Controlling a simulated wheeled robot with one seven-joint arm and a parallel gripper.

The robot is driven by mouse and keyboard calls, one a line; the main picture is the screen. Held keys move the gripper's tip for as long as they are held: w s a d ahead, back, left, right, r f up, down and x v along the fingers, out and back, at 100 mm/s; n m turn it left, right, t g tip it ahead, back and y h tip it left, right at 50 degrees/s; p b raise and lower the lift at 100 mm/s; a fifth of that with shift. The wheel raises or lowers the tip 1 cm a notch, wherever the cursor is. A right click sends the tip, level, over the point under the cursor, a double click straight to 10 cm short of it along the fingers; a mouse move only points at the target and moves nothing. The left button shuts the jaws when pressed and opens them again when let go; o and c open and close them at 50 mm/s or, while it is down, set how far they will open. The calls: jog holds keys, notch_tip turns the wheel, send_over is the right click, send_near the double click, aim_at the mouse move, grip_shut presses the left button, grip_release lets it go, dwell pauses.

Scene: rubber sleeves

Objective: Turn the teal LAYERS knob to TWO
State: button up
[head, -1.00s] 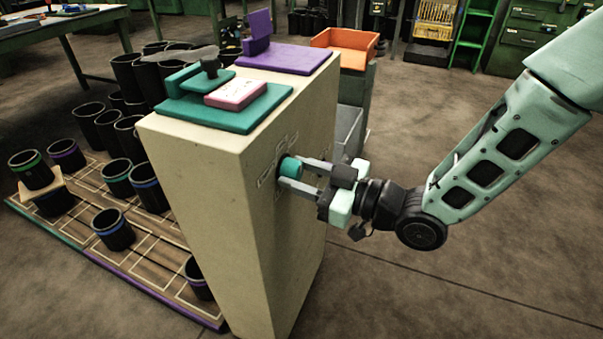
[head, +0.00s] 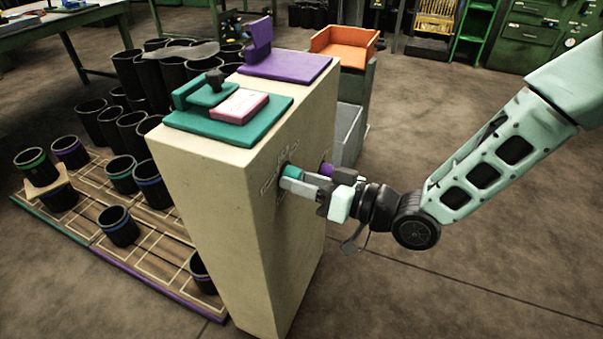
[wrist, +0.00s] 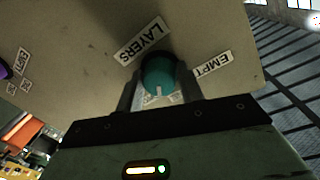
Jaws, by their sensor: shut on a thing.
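The teal LAYERS knob (head: 290,172) sits on the right-hand face of the cream pedestal. My gripper (head: 288,179) is shut on it, with one finger in front hiding much of it. In the wrist view the knob (wrist: 158,74) lies between both fingers, and a pale pointer mark shows on its near side. A LAYERS label (wrist: 141,40) is beside the knob at its upper left. A label reading EMPT, partly cut off by my finger or the knob, (wrist: 213,65) is at its right. No TWO label is readable.
A purple knob (head: 326,169) is on the same face, just beyond my gripper. The cream pedestal (head: 225,215) carries a teal plate (head: 207,130) and a purple plate (head: 300,67) on top. Black sleeves stand on a marked floor board at left. Floor at right is clear.

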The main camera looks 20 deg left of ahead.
jog(key=shift+m+p, duration=0.55)
jog(key=shift+m, duration=0.45)
jog(key=o, duration=1)
jog(key=shift+d, duration=0.1)
jog(key=d, duration=0.5)
jog(key=s+d, duration=0.1)
jog(key=d, duration=0.5)
jog(key=s+d+r, duration=0.1)
jog(key=d, duration=0.5)
jog(key=shift+s+p, duration=0.2)
jog(key=shift+p, duration=0.15)
